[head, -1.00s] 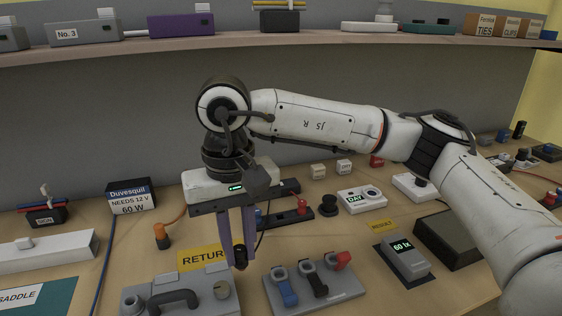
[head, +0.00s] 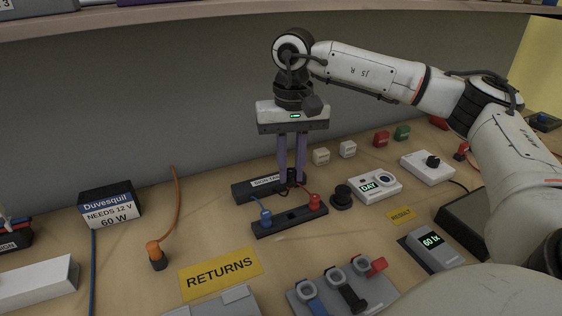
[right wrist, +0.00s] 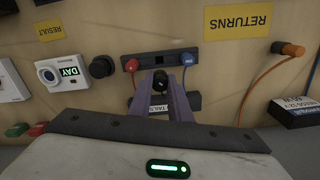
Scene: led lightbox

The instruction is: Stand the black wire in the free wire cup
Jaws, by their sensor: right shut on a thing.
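My right gripper (head: 291,180) points down and is shut on the black wire (head: 291,176), whose dark end shows between its purple fingertips; it also shows in the right wrist view (right wrist: 160,80). In the head view the wire end appears just behind a long black strip (head: 288,223), in front of a dark box labelled TAILS (head: 253,192). A blue wire plug (head: 265,217) stands at the strip's left end and a red one (head: 313,201) at its right. The strip's middle shows no plug. I cannot tell whether the black wire touches anything. My left gripper is out of view.
A black knob (head: 341,196) and a white DAY box (head: 374,186) stand right of the strip. An orange plug (head: 156,254) and cable stand left. A grey rack (head: 377,293) with blue, black and red clips is in front.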

